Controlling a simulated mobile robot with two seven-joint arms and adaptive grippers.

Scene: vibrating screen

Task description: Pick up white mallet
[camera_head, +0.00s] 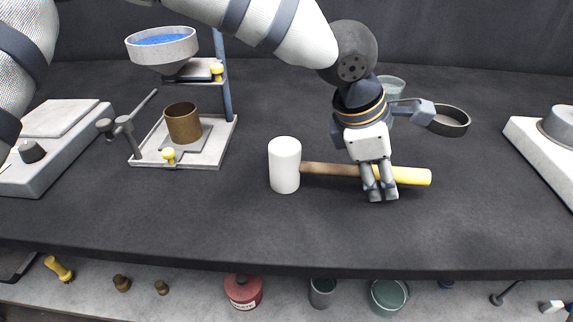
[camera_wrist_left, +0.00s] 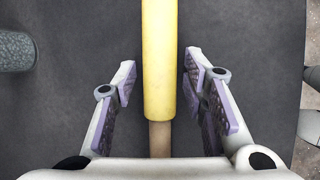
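The white mallet lies on the dark table, its white head (camera_head: 284,165) to the left and its brown and yellow handle (camera_head: 408,176) pointing right. My left gripper (camera_head: 379,192) reaches down at the handle, near where brown meets yellow. In the left wrist view the open fingers (camera_wrist_left: 160,88) stand on either side of the yellow handle (camera_wrist_left: 159,60), with a gap on both sides. The mallet head is out of the left wrist view. My right gripper is not in view.
A stand with a blue-filled funnel (camera_head: 163,48) and a brown cup (camera_head: 183,123) is at left. A round sieve (camera_head: 449,121) and a clear beaker (camera_head: 391,85) sit behind the gripper. A grey device (camera_head: 545,150) stands at right. The table front is clear.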

